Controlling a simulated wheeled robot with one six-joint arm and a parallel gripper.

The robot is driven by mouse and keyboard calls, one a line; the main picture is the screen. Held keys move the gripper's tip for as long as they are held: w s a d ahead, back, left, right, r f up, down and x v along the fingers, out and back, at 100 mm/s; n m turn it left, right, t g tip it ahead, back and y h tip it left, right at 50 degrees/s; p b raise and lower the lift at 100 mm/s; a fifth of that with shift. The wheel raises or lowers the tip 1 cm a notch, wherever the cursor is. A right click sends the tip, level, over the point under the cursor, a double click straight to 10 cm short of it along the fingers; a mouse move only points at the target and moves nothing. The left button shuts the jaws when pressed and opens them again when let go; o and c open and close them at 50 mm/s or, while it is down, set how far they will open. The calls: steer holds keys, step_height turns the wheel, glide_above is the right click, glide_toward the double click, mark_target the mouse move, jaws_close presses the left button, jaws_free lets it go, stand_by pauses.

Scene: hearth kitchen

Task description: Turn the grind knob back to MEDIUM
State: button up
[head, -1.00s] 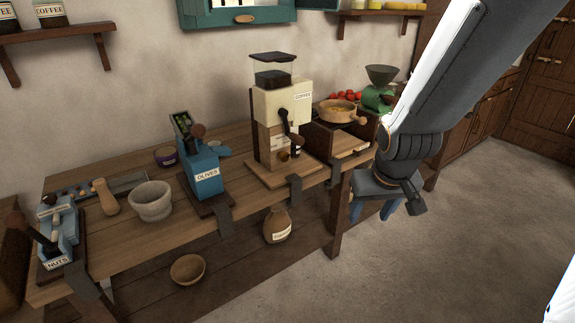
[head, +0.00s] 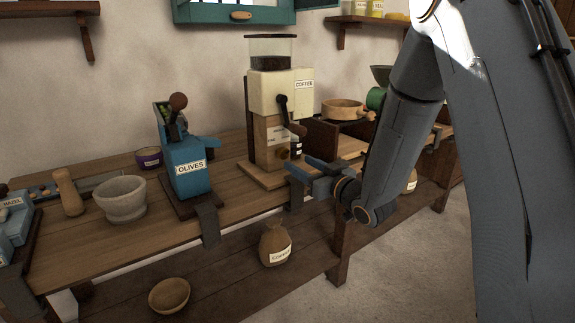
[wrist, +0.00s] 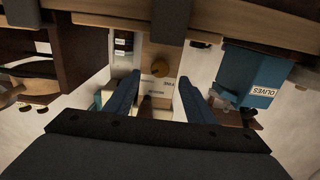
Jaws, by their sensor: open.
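The cream and wood coffee grinder (head: 280,95) labelled COFFEE stands upright on the bench, with beans in its clear hopper. The knob's pointer setting is too small to read. My gripper (head: 300,168) is open and empty in front of the grinder's lower part. In the wrist view its fingers (wrist: 159,82) stand either side of the knob's line, apart from it.
The blue olive press (head: 185,165) stands left. A wooden-rimmed pan (head: 345,108) is on the right. A coffee sack (head: 275,245) sits on the lower shelf. Dark straps hang over the bench's front edge.

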mark_target(285, 155)
steer(key=x, duration=0.7)
steer(key=shift+w+a, duration=0.2)
steer(key=shift+c, duration=0.3)
steer(key=c, duration=1)
